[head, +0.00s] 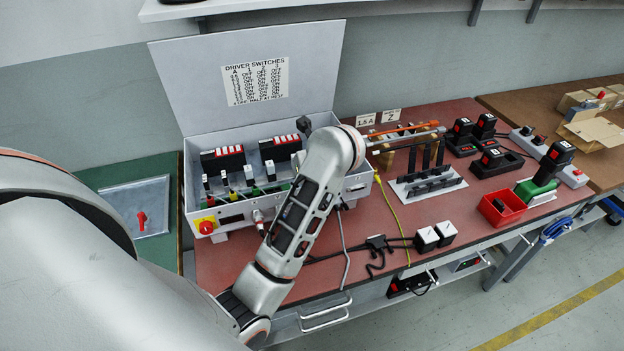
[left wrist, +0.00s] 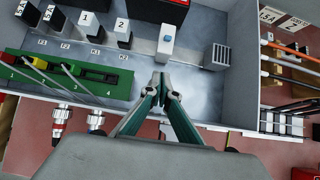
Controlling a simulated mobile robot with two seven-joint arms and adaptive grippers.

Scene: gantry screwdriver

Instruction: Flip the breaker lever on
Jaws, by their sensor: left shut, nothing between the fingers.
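The open grey control box (head: 232,208) stands on the bench with its lid raised. In the left wrist view a narrow grey module with a pale blue-white tip (left wrist: 168,31) stands inside; it may be the breaker with its lever, though I cannot tell its position. My left gripper (left wrist: 168,88) is shut and empty over the right part of the box, a little nearer than that module and apart from it in the picture. In the head view my left arm hides this gripper and that part of the box. My right gripper is not in view.
Fuses and relays (left wrist: 88,24) and a green terminal block (left wrist: 70,78) with wires fill the box's left part. A red rotary switch (head: 141,219) sits on a plate at left. A tool rack (head: 428,182) and red bin (head: 502,207) stand at right.

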